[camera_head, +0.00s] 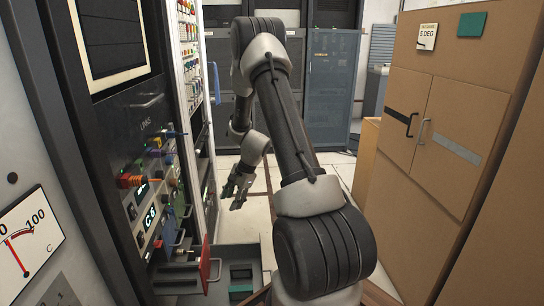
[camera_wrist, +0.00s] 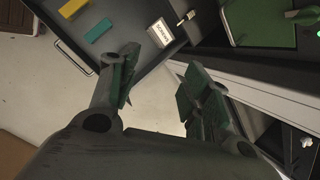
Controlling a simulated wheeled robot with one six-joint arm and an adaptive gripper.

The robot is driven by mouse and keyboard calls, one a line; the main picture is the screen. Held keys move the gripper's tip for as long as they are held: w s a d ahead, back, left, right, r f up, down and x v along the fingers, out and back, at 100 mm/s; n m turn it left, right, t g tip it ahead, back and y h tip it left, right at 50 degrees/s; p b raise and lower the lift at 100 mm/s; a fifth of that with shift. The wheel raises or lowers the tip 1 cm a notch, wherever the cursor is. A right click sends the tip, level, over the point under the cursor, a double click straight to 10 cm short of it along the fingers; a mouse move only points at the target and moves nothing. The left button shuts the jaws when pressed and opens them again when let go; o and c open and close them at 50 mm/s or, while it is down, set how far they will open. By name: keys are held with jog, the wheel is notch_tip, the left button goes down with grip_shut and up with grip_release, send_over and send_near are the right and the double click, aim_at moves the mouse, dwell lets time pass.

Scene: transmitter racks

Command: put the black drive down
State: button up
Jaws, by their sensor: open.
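My gripper (camera_head: 237,188) hangs in the aisle beside the left rack, above and beyond the open drawer in the head view. In the wrist view my gripper (camera_wrist: 160,84) has its two fingers spread apart with nothing between them. Pale floor and the edge of a dark drawer show behind the gap. I cannot make out a black drive for certain in either view; dark parts of the drawer and rack are hard to tell apart.
The left rack (camera_head: 130,120) has knobs and cables sticking out. Brown cabinets (camera_head: 455,110) stand right. Floor between is clear.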

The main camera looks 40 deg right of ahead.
jog(key=s+a+r+n, duration=0.2)
jog(key=s+r+n, duration=0.15)
jog(key=r, duration=0.45)
jog(key=s+a+r+n+h, duration=0.1)
jog(key=s+a+r+n, duration=0.3)
jog(key=r, duration=0.5)
jog(key=s+a+r+n, duration=0.1)
jog(key=s+r+n, duration=0.1)
jog(key=s+r, duration=0.45)
jog(key=s+r+n+h, duration=0.1)
jog(key=s+r+n, duration=0.1)
jog(key=s, duration=0.4)
jog(key=s+r+n+t+h, duration=0.1)
jog(key=s+r+n, duration=0.2)
jog(key=s, duration=0.3)
jog(key=s+r+n, duration=0.2)
jog(key=s+r, duration=0.2)
jog(key=s, duration=0.2)
jog(key=shift+n+h, duration=0.35)
jog(key=shift+h, duration=0.05)
jog(key=shift+s+d, duration=0.1)
